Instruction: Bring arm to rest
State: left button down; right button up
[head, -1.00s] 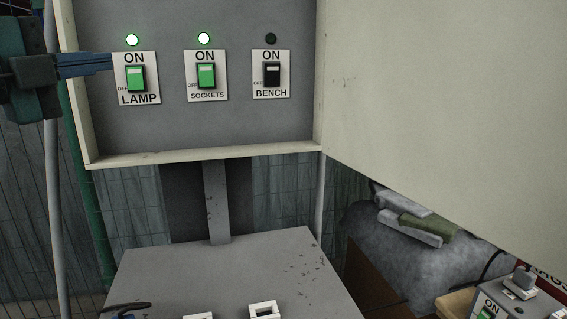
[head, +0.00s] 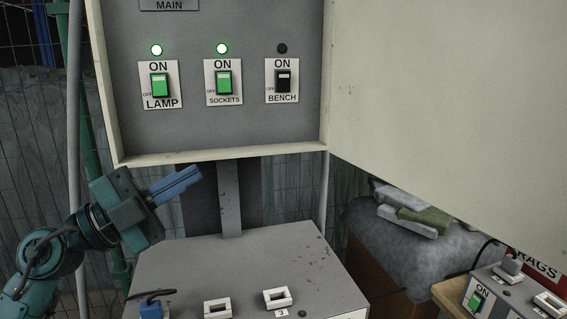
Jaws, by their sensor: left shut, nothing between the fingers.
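My left gripper (head: 188,181) is shut and empty, with its blue fingers together and pointing up to the right. It is in front of the post below the switch panel (head: 215,130), apart from the switches. The left arm comes in from the lower left. On the panel, the LAMP switch (head: 160,85) and the SOCKETS switch (head: 223,82) show green, each with a lit green light above. The BENCH switch (head: 283,81) is black and its light is dark. My right gripper is not in view.
An open cabinet door (head: 440,110) fills the upper right. Below the panel stands a grey box (head: 240,265) with white-framed sockets and a blue plug (head: 151,309). A smaller grey box (head: 510,296) with a green switch is at the lower right. A wire fence is behind.

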pick_arm(q)
notch_tip(320, 180, down, 26)
jog(key=s+a+n+t+y+p, duration=0.3)
jog(key=n+t+y, duration=0.4)
jog(key=n+y, duration=1)
jog(key=s+d+f+n+g, duration=0.1)
jog(key=s+f+n+g, duration=0.2)
jog(key=s+f, duration=0.4)
jog(key=s+d+f+n+g+h+p, duration=0.1)
jog(key=s+d+f+n+g, duration=0.1)
jog(key=s+f, duration=0.5)
notch_tip(320, 180, down, 3)
jog(key=shift+s+d+r+n+g, duration=0.2)
jog(key=shift+s+n+g, duration=0.2)
jog(key=shift+n+g, duration=0.55)
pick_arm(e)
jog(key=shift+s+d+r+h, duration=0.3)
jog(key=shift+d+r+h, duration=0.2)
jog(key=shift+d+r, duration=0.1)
pick_arm(q)
jog(key=shift+m+g, duration=0.25)
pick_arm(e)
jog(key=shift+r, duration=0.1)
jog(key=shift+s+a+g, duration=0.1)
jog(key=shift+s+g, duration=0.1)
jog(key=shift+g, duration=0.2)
